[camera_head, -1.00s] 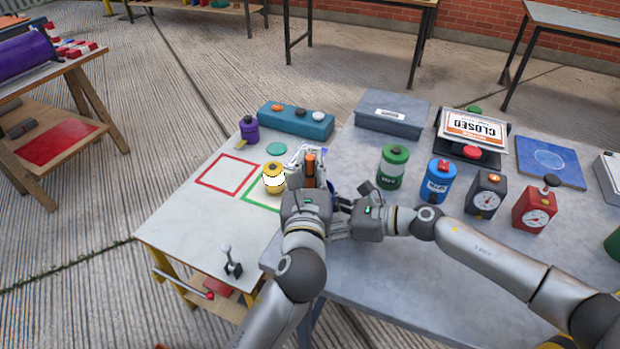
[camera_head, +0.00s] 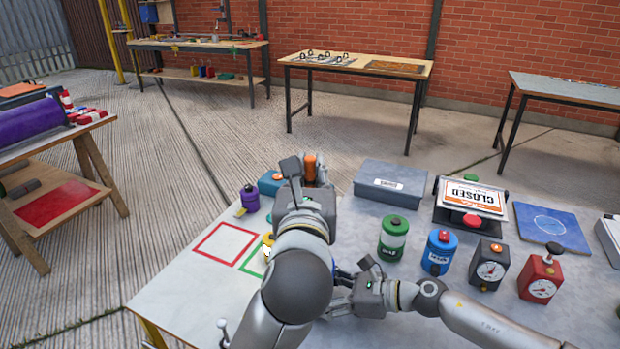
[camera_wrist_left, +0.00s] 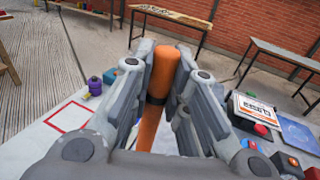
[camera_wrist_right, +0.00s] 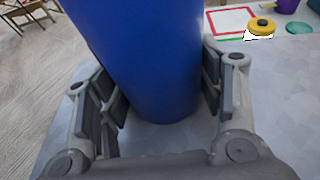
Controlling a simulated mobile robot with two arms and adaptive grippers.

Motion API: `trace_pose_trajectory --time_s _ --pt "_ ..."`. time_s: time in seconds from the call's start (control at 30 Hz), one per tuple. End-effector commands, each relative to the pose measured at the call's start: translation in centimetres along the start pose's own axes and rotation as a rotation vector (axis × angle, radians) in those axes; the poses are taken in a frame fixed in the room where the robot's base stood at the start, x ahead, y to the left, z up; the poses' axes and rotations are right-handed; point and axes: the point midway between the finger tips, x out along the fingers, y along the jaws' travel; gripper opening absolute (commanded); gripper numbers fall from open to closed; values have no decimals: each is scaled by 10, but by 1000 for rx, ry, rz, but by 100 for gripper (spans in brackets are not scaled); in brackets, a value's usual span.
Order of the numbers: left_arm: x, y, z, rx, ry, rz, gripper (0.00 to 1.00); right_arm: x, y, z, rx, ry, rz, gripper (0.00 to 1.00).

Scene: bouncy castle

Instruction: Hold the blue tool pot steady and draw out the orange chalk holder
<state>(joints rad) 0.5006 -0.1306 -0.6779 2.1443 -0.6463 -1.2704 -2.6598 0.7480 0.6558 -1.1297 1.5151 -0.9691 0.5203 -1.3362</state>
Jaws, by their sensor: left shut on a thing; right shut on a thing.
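The orange chalk holder (camera_wrist_left: 163,75), a rod with a dark band, stands between the fingers of my left gripper (camera_wrist_left: 165,85), which is shut on it. Its orange top also shows in the head view (camera_head: 310,168), above the table. The blue tool pot (camera_wrist_right: 145,60) fills the middle of the right wrist view, and my right gripper (camera_wrist_right: 160,85) is shut around its lower part at the tabletop. My left arm hides the pot in the head view. The holder's lower end and the pot's mouth are hidden, so I cannot tell whether they are apart.
A yellow-lidded canister (camera_wrist_right: 261,28) stands near the red and green outlined squares. A green canister (camera_head: 393,238), a blue canister (camera_head: 438,254) and gauge boxes stand to the right. A grey case (camera_head: 391,182) and a sign stand (camera_head: 470,199) are behind them.

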Motion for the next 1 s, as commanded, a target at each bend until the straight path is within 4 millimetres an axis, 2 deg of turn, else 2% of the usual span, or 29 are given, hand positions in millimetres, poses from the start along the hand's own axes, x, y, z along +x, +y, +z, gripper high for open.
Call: trace_pose_trajectory --time_s 0.07,0.1,0.27,0.67,0.77,1.0 --pt "0 0 0 0 -1 0 0 0 0 0 0 1 0 48" --pt "0 0 0 0 -1 0 0 0 0 0 0 1 0 67" --pt "0 0 0 0 -1 1 0 0 0 0 0 1 0 87" --pt "0 0 0 0 -1 1 0 -4 0 0 1 1 -1 87" --pt "0 0 0 0 -1 1 0 -14 -1 -1 2 1 -2 87" --pt "0 0 0 0 -1 1 0 -64 0 -2 1 3 -3 87"
